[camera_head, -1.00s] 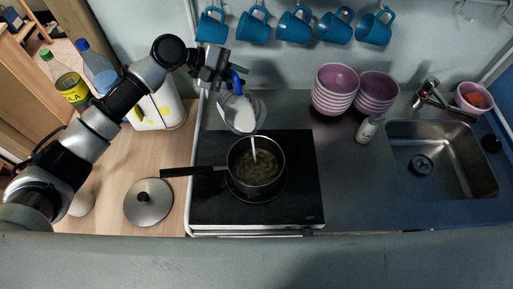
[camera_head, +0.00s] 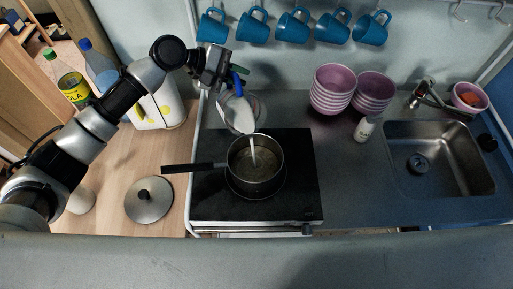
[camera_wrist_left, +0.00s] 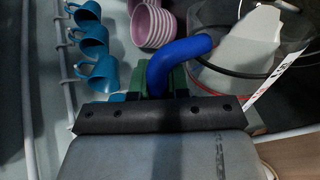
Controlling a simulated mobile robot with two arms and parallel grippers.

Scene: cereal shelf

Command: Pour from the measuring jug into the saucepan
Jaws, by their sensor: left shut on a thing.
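My left gripper (camera_head: 228,85) is shut on the blue handle of the clear measuring jug (camera_head: 238,110). The jug is tilted above the back of the saucepan, with white liquid in it. A thin white stream runs from its lip into the saucepan (camera_head: 281,152), which stands on the black hob with its dark handle to the left. In the left wrist view, the blue handle (camera_wrist_left: 180,58) shows at the gripper and the jug (camera_wrist_left: 240,50) with pale contents lies beyond it. My right gripper is not in view.
The black hob (camera_head: 300,200) is otherwise clear. A lid (camera_head: 149,200) lies on the wooden counter at left. Pink bowls (camera_head: 333,88), a small white bottle (camera_head: 365,129) and the sink (camera_head: 455,160) are at right. Blue mugs (camera_head: 297,27) hang behind.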

